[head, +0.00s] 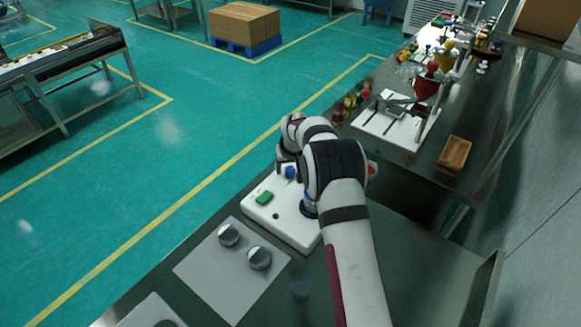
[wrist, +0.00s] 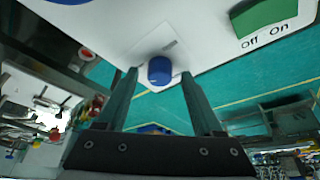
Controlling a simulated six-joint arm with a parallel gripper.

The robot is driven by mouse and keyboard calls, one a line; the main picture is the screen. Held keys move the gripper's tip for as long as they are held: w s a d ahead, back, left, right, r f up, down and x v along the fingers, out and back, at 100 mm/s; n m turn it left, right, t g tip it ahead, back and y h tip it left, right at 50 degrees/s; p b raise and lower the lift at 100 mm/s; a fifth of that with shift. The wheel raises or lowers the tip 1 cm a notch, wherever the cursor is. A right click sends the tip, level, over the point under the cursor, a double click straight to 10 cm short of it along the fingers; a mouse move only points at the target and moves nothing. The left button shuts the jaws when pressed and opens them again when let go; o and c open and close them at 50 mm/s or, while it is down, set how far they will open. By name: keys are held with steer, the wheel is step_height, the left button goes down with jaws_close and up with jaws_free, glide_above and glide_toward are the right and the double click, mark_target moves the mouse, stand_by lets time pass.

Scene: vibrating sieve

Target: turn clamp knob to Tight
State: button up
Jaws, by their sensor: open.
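A blue round knob (wrist: 160,70) stands on the white sieve base (wrist: 215,25), with a grey mark on the panel beside it. In the head view the knob (head: 290,172) is at the far end of the white base (head: 284,229), partly behind my arm. My gripper (wrist: 160,74) is open, and its two dark fingertips appear on either side of the knob, with gaps left and right. I cannot tell how deep the knob sits between them. No Tight label is readable. In the head view my gripper (head: 287,160) is mostly hidden by my wrist.
A green switch (head: 264,197) on the base is marked Off and On in the wrist view. A red button (wrist: 85,53) is at the left there. Two round metal pieces (head: 229,235) lie on a grey mat (head: 235,290). A wooden tray (head: 454,153) is farther right.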

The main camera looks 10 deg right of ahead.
jaws_close()
steer(key=shift+m, duration=0.4)
steer(key=m+h, duration=0.1)
steer(key=m, duration=0.1)
steer(key=m+h, duration=0.1)
steer(key=m, duration=0.2)
steer(key=shift+a+m+g, duration=0.2)
steer(key=shift+m+g, duration=0.1)
steer(key=shift+g, duration=0.1)
steer(key=m+g+h, duration=0.1)
steer(key=m, duration=0.2)
steer(key=shift+w+m, duration=0.1)
steer(key=shift+m, duration=0.2)
steer(key=shift+w+m+g+h, duration=0.2)
steer(key=shift+m+g+h, duration=0.3)
steer(key=shift+m, duration=0.9)
steer(key=shift+s+a+m, duration=0.1)
steer(key=shift+m, duration=0.3)
